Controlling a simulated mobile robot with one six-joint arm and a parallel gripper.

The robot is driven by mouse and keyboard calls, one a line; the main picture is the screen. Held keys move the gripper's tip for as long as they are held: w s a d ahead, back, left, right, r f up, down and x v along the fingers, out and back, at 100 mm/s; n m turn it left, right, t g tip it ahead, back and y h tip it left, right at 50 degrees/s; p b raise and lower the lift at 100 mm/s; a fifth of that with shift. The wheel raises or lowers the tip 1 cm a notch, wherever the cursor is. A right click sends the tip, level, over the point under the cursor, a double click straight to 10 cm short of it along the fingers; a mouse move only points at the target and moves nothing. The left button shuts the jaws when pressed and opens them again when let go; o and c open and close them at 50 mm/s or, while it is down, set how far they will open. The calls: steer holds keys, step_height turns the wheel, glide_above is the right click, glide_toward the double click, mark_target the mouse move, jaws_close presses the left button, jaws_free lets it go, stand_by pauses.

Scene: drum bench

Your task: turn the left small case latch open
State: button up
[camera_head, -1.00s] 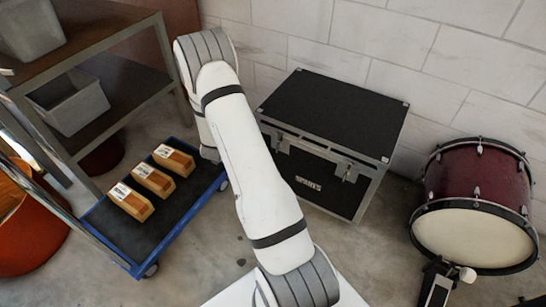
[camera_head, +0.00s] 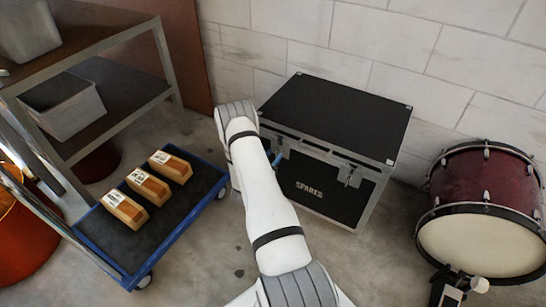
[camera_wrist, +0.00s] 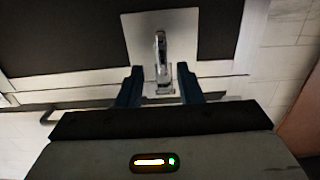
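The black case (camera_head: 325,200) with silver edges and a "SPARES" label stands against the wall in the head view. Its left latch is mostly hidden behind my arm there. In the wrist view a small silver latch (camera_wrist: 160,50) sits upright on a pale plate (camera_wrist: 185,35). My gripper (camera_wrist: 160,82) has two blue fingers set apart, one on each side of the latch's lower end, with a visible gap on both sides. In the head view only a bit of blue finger (camera_head: 278,157) shows at the case front. The right latch (camera_head: 350,176) is in plain view.
A blue-edged trolley (camera_head: 133,248) with several wooden blocks stands left of my arm, below a shelf rack (camera_head: 118,95). A red drum (camera_head: 478,195) with a pedal stands right of the case. Some bare floor lies before the case.

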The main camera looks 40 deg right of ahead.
steer(key=shift+x, duration=0.9)
steer(key=shift+c, duration=0.4)
